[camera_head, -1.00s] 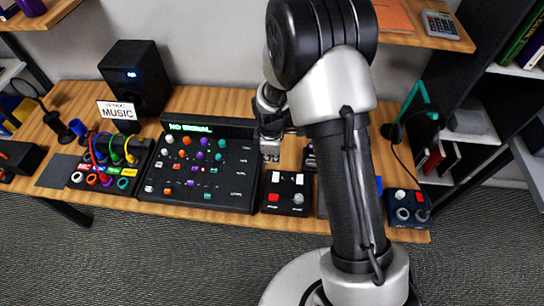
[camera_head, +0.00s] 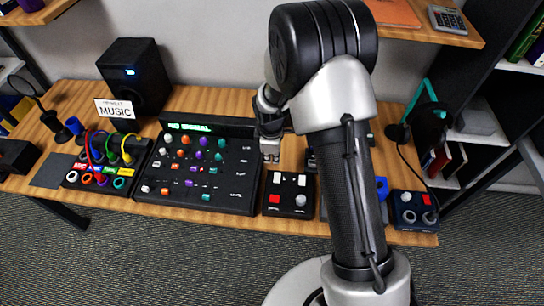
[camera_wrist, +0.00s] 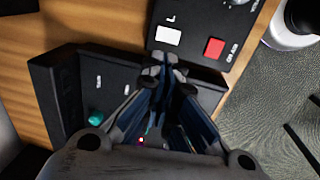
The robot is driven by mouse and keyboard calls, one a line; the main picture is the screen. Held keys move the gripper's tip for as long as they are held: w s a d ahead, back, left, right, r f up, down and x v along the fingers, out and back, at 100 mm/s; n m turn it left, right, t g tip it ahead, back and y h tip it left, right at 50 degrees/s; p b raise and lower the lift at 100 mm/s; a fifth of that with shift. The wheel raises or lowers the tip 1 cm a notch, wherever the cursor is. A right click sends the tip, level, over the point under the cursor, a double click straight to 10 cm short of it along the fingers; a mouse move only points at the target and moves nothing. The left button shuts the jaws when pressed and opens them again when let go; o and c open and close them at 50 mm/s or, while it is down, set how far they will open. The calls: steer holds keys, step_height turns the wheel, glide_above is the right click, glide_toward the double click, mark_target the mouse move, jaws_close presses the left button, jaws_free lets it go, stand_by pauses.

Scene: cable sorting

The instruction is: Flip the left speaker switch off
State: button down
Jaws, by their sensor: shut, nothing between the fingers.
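The switch box (camera_head: 289,207) is a small black box on the desk, right of the mixer. It has two white switches on top, a red button and a pale knob. The left white switch (camera_head: 277,178) is above the red button; in the wrist view this switch (camera_wrist: 168,36) is beside a letter L. Its on or off position cannot be told. My gripper (camera_head: 270,152) is shut and empty, behind the box in the head view. In the wrist view my gripper's fingertips (camera_wrist: 163,67) appear just below the left switch; contact cannot be told.
The mixer (camera_head: 170,197) with many knobs and a display stands left of the box. A black speaker (camera_head: 135,78), a MUSIC sign (camera_head: 115,109) and a cable patch box (camera_head: 105,172) are farther left. A knob box (camera_head: 413,211) and a headphone stand (camera_head: 412,105) are at right.

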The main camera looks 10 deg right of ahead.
mark_target(272, 178)
steer(key=f+b, duration=0.1)
steer(key=f, duration=0.2)
steer(key=f+b, duration=0.1)
steer(key=f, duration=0.2)
steer(key=w+f+b, duration=0.1)
steer(key=f, duration=0.3)
steer(key=shift+w+d, duration=0.1)
steer(key=shift+d, duration=0.05)
steer(key=shift+w+d+f, duration=0.1)
steer(key=shift+f, duration=0.3)
steer(key=shift+s, duration=0.2)
steer(key=shift+s+a+r, duration=0.15)
steer(key=shift+s+a, duration=0.15)
steer(key=shift+s, duration=0.3)
steer(key=shift+w, duration=0.1)
